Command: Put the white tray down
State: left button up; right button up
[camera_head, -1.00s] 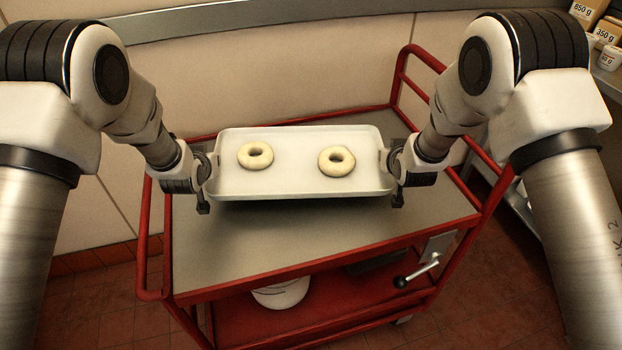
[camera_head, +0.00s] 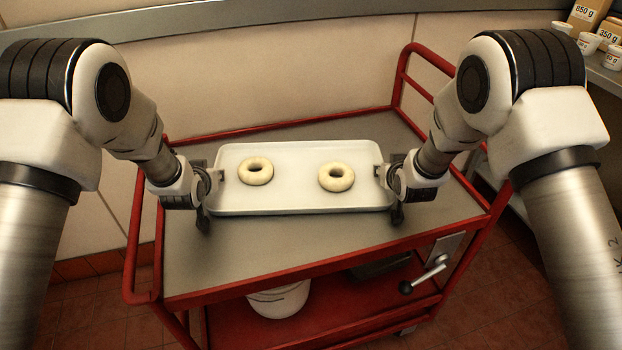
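The white tray (camera_head: 300,202) is level over the grey top of the red cart (camera_head: 300,246). Only a thin dark shadow shows under its front edge; I cannot tell whether it touches the top. Two pale dough rings lie on it, one on the left (camera_head: 256,180) and one on the right (camera_head: 322,183). My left gripper (camera_head: 213,179) is shut on the tray's left end. My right gripper (camera_head: 386,175) is shut on its right end. The fingertips are partly hidden by the gripper bodies.
The cart top is bare in front of and behind the tray. Red rails (camera_head: 135,235) edge the cart. A white bucket (camera_head: 279,300) is on its lower shelf. A shelf with small tubs (camera_head: 589,43) and boxes is at the far right. A wall is behind.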

pick_arm(q)
notch_tip(320, 180, up, 7)
send_over(204, 207)
jog(key=shift+f, duration=0.1)
pick_arm(e)
jog(key=shift+s, duration=0.1)
notch_tip(204, 207, up, 7)
send_over(395, 201)
jog(key=shift+f, duration=0.1)
